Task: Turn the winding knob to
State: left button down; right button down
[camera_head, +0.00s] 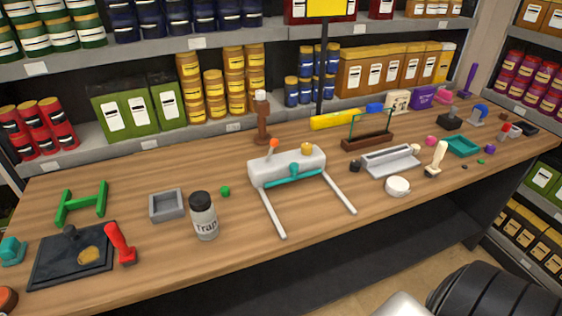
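A white device (287,165) with two long pale legs stands in the middle of the wooden table. It carries a teal bar with a round knob (295,170) on its front, an orange-tipped lever (272,146) on top and a small tan knob (306,147) at its top right. A small green knob (225,191) lies on the table to its left. I cannot tell which of these is the winding knob. Neither of my grippers shows in the head view. A dark ribbed part and a pale rounded part, possibly of my arm, fill the bottom right corner.
A jar labelled "Tran" (204,217), a grey tray (166,205), a black base (72,262) with a red handle (120,245) and a green frame (82,204) stand at left. Several small devices crowd the right. Stocked shelves (130,62) line the back.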

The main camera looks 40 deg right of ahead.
aim_at(307, 149)
jog(key=z, duration=1.3)
jog(key=l+u, duration=0.2)
